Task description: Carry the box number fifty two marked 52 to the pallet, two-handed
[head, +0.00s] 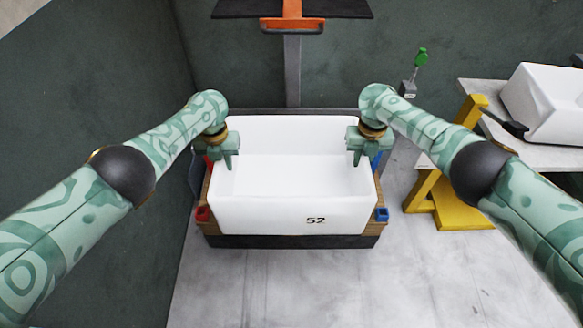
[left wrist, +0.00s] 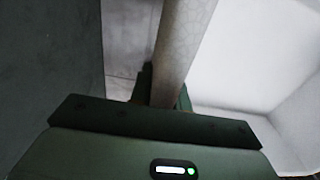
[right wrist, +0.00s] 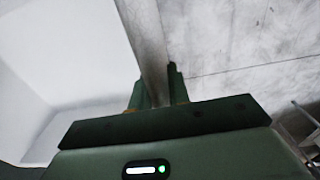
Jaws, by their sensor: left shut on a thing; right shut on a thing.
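The white open box marked 52 (head: 265,212) is in the middle of the head view, level and empty inside, its number on the near wall. My left gripper (head: 224,158) is shut on its left wall, and my right gripper (head: 366,156) is shut on its right wall. The left wrist view shows the wall (left wrist: 188,45) between the left fingers, and the right wrist view shows the other wall (right wrist: 146,35) between the right fingers. A brown wooden platform (head: 209,229), seemingly the pallet, lies under the box, mostly hidden. I cannot tell whether the box touches it.
Red (head: 202,214) and blue (head: 382,214) blocks mark the platform's near corners. A grey post with an orange top (head: 292,22) stands behind. At right are a yellow stand (head: 455,212), a green-knobbed lever (head: 421,57) and another white box (head: 545,105) on a table. The near floor is clear.

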